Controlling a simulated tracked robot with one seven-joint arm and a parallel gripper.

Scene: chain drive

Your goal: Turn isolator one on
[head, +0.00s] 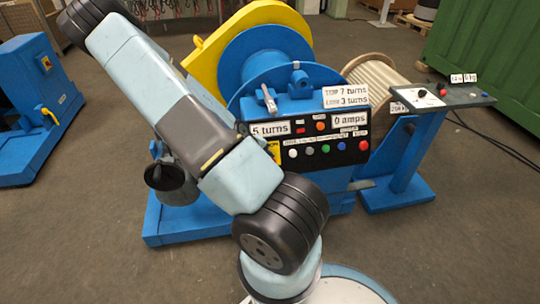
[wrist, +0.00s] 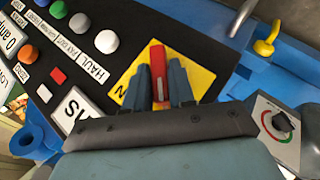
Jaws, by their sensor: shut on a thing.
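In the wrist view a red lever handle (wrist: 158,66) stands over a yellow plate (wrist: 198,78) on the black control panel (wrist: 107,16). My gripper (wrist: 160,72) has one finger on each side of the handle and is shut on it. A black letter shows on the plate at the left; the rest of its lettering is hidden by the fingers. In the head view a strip of the yellow plate (head: 274,150) shows at the panel's left edge, and my arm hides the handle and gripper.
White, grey, green, blue and red buttons line the panel (head: 325,150) of the blue winch. In the wrist view a yellow hook (wrist: 266,42) and a dial (wrist: 280,122) are at the right. Another blue machine (head: 30,110) stands left, with clear floor between.

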